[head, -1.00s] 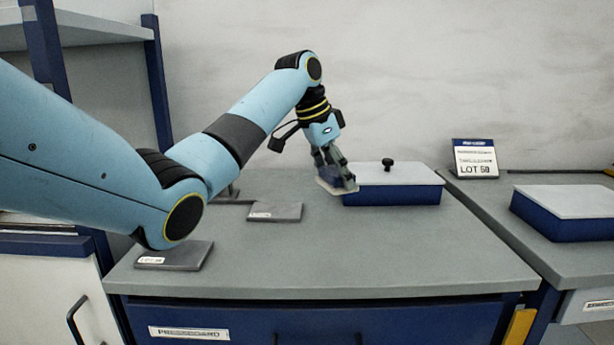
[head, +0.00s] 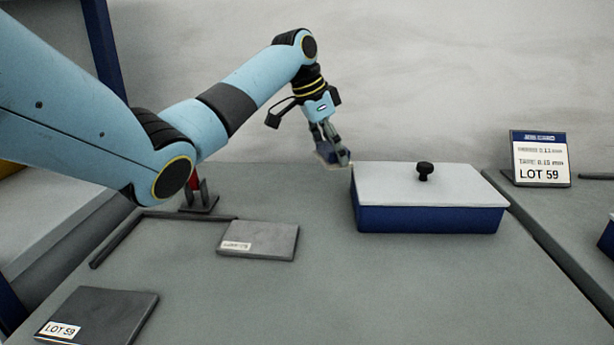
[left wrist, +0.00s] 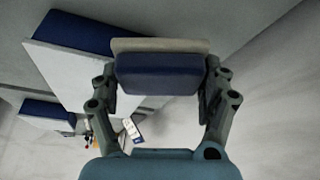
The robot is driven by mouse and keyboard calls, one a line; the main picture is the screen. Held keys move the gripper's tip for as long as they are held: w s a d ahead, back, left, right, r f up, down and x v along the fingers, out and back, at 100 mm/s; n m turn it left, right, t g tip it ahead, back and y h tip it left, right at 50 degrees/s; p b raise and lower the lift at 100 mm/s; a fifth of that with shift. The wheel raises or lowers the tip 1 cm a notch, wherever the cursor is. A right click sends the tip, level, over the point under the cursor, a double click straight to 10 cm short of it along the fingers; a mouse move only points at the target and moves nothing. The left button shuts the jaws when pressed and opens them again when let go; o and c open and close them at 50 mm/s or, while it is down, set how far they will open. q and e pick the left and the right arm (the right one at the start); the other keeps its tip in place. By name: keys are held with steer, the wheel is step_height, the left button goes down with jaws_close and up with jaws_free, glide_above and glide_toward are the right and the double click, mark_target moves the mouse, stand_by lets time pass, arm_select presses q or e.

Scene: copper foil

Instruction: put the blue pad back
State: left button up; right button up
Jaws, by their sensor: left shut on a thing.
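The blue pad (left wrist: 160,74), with a pale layer along one side, sits between the fingers of my left gripper (left wrist: 158,90) in the left wrist view. In the head view my left gripper (head: 330,146) is shut on the blue pad (head: 326,153) and holds it up near the back wall, just left of the lidded blue box. The fingers hide part of the pad there. My right gripper is in neither view.
A blue box with a grey lid and black knob (head: 430,215) stands at right. Dark plates lie at centre (head: 258,240) and front left (head: 98,315). A small stand (head: 199,199) is near the corner bar (head: 165,215). A LOT 59 sign (head: 540,158) stands at back right. The front middle is clear.

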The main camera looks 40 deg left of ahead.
arm_select(q)
glide_above(312, 187)
steer(key=f, duration=0.1)
steer(key=s+f, duration=0.1)
steer(key=f, duration=0.1)
steer(key=shift+a+f, duration=0.1)
steer(key=shift+f, duration=0.15)
steer(key=shift+s+a+f, duration=0.1)
steer(key=shift+a+f, duration=0.15)
steer(key=shift+a, duration=0.1)
step_height(312, 187, down, 4)
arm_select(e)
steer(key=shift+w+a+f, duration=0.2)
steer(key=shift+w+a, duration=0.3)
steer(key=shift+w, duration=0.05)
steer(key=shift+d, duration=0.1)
arm_select(q)
steer(key=o, duration=1.1)
steer(key=shift+c, duration=0.2)
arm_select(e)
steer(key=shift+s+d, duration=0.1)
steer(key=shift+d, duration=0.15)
arm_select(q)
steer(key=shift+r, duration=0.1)
